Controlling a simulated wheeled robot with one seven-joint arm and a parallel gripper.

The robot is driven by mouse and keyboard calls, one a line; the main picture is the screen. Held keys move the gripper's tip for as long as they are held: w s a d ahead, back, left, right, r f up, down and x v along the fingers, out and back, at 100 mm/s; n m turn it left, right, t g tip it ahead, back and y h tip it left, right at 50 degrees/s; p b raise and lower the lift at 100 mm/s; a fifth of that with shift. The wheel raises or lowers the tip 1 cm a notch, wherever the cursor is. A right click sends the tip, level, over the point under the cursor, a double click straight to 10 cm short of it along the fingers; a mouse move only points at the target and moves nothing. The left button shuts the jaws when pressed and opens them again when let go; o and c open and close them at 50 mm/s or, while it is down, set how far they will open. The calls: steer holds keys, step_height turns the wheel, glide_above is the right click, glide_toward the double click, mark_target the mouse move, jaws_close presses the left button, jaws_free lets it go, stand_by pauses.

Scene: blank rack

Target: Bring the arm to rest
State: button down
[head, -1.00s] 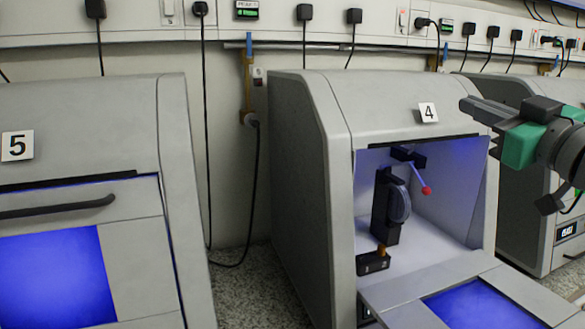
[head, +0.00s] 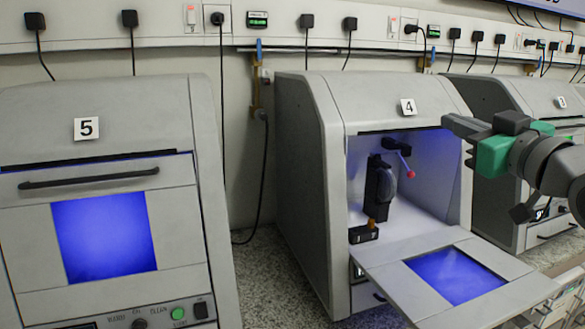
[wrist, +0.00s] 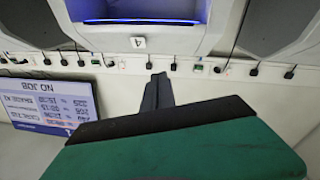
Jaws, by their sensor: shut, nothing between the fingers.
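My gripper (head: 462,127) is at the right of the head view, in front of the upper right part of machine 4 (head: 362,95). Its fingers are shut with nothing between them and point left. In the wrist view my gripper (wrist: 157,90) shows as dark fingers beyond a green body. No object is held. Machine 4 is open, with its door (head: 395,262) folded down at the front. Inside stands a black fixture (head: 376,190) with a round part, and a small lever with a red ball (head: 410,174).
Machine 5 (head: 75,120), with its door shut, stands at the left. Machine 3 (head: 500,95) stands behind my arm at the right. A rail with plugs and cords (head: 270,25) runs along the wall. The wrist view shows a screen (wrist: 45,104) reading "NO JOB", upside down.

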steer(key=w+a+f+m+g+h+p, duration=0.15)
steer(key=a+f+g+p, duration=0.25)
steer(key=f, duration=0.6)
steer(key=a+f+m+g+h+p, duration=0.1)
steer(key=a+f+m+g+p, duration=0.2)
steer(key=f, duration=0.7)
steer(key=s+a+f+g+h+p, duration=0.1)
steer(key=s+a+f+g+p, duration=0.1)
steer(key=s+f+g, duration=0.2)
steer(key=s+a+f+m+g+h+p, duration=0.1)
steer(key=s+f+g, duration=0.3)
steer(key=s+f, duration=0.7)
steer(key=shift+s+a+f+p, duration=0.25)
steer(key=shift+s+a+p, duration=0.25)
steer(key=shift+a, duration=0.25)
steer(key=c, duration=2.1)
jaws_free()
